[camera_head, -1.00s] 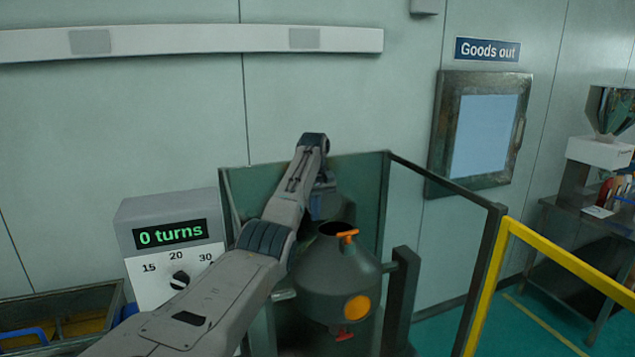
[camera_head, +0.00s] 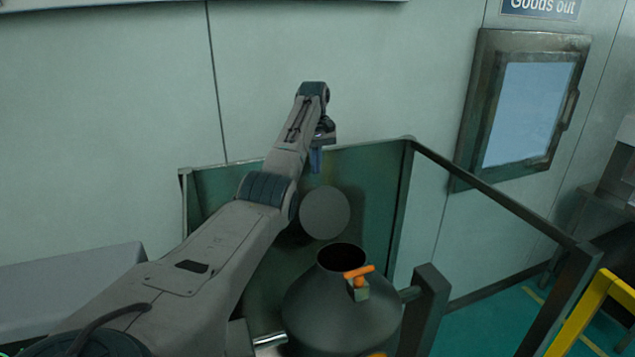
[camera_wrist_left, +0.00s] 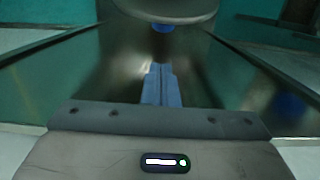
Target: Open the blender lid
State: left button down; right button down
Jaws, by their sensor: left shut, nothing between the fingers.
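The blender (camera_head: 340,310) is a dark grey rounded vessel at the lower middle of the head view. Its round mouth (camera_head: 342,257) is dark and uncovered. A flat grey disc, which looks like the lid (camera_head: 325,212), stands tilted up behind the mouth. An orange-handled clamp (camera_head: 358,274) sits at the rim's front right. My left gripper (camera_head: 317,160), with blue fingers, hangs just above the disc, apparently apart from it. In the left wrist view the blue fingers (camera_wrist_left: 161,85) are together and empty. A curved grey rim at that view's top may be the lid. My right gripper is out of view.
A dark green panel (camera_head: 380,185) stands behind the blender, with a rail (camera_head: 490,195) running from it to the right. A dark post (camera_head: 427,310) stands right of the vessel. A yellow barrier (camera_head: 590,310) is at the lower right. The wall hatch (camera_head: 520,110) is beyond.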

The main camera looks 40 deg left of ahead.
aim_at(317, 194)
pick_arm(q)
jog(key=f, duration=0.5)
jog(key=d+f, duration=0.1)
jog(key=f, duration=0.1)
jog(key=shift+s+f, duration=0.4)
jog(key=shift+s+d+f, duration=0.1)
jog(key=shift+s+f, duration=0.05)
jog(key=shift+f, duration=0.15)
jog(key=shift+s+d+f, duration=0.1)
jog(key=shift+s+d, duration=0.05)
jog(key=shift+f, duration=0.2)
